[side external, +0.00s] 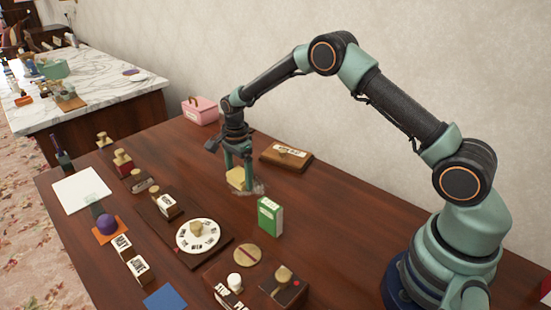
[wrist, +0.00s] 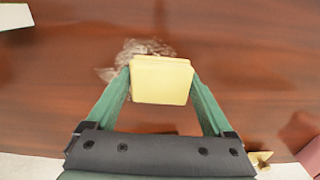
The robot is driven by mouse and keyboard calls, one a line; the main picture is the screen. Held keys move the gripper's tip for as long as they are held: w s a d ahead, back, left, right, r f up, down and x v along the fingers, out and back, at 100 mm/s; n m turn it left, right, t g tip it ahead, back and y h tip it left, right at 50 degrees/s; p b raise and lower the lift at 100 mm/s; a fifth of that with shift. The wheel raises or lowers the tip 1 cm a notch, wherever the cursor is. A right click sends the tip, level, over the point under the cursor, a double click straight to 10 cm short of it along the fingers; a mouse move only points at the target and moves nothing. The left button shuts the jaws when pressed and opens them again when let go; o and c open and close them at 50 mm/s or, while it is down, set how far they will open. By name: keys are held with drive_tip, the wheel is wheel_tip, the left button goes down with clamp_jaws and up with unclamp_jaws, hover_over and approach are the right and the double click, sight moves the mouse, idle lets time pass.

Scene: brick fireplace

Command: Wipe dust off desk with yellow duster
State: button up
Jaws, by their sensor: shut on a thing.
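The yellow duster (wrist: 161,82) is a pale yellow block between the two green fingers of my gripper (wrist: 161,76). My gripper (side external: 240,172) is shut on it, and the duster (side external: 237,178) is low at the desk top in the side view. A greyish-white patch of dust (wrist: 133,50) lies on the brown desk (wrist: 60,85), beside and partly behind the duster in the wrist view. In the side view, the dust (side external: 257,188) shows around the duster's lower edge. I cannot tell if the duster touches the desk.
A green box (side external: 270,217) stands in front of the dust. A wooden block with a white label (side external: 286,156) lies behind it, and a pink basket (side external: 200,110) is at the back. A round dial (side external: 198,236) and several stamps fill the desk's front left.

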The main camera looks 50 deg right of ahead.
sight(235, 168)
drive_tip(key=shift+s, duration=4.4)
drive_tip(key=shift+w, duration=6)
drive_tip(key=shift+d, duration=0.6)
drive_tip(key=shift+s+a, duration=0.1)
drive_tip(key=shift+s, duration=5.85)
drive_tip(key=shift+w, duration=5.85)
drive_tip(key=shift+w+r, duration=0.15)
drive_tip(key=shift+r, duration=3.9)
